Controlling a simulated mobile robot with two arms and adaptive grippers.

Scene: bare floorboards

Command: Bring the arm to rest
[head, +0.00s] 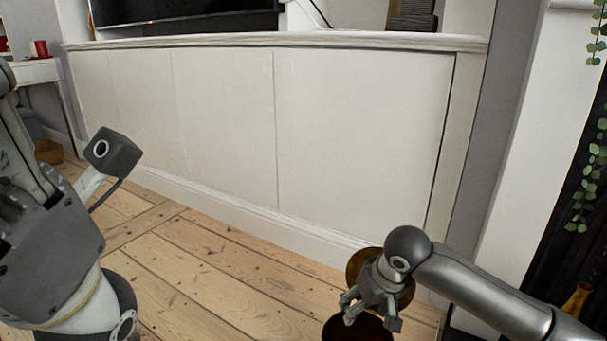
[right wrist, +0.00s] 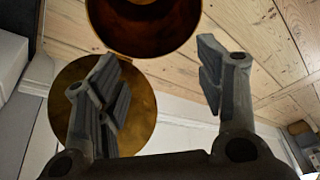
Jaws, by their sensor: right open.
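My right gripper (head: 372,310) hangs from the right arm at the lower right of the head view, just above a dark, round-mouthed bin (head: 358,330). Its two fingers are spread and empty in the right wrist view (right wrist: 160,62). The bin's dark mouth and brass rim (right wrist: 145,48) show at the top of that view. A round brass lid (right wrist: 75,125) is partly behind one finger; it also stands upright behind the gripper in the head view (head: 362,260). My left arm fills the left edge of the head view; its fingers are out of sight.
A long white panelled cabinet (head: 220,120) with a ledge runs across the back. Bare floorboards (head: 220,275) lie clear between the arms. A white side table (head: 38,72) stands far left. A brass vase (head: 578,298) and hanging leaves (head: 590,190) are at the right.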

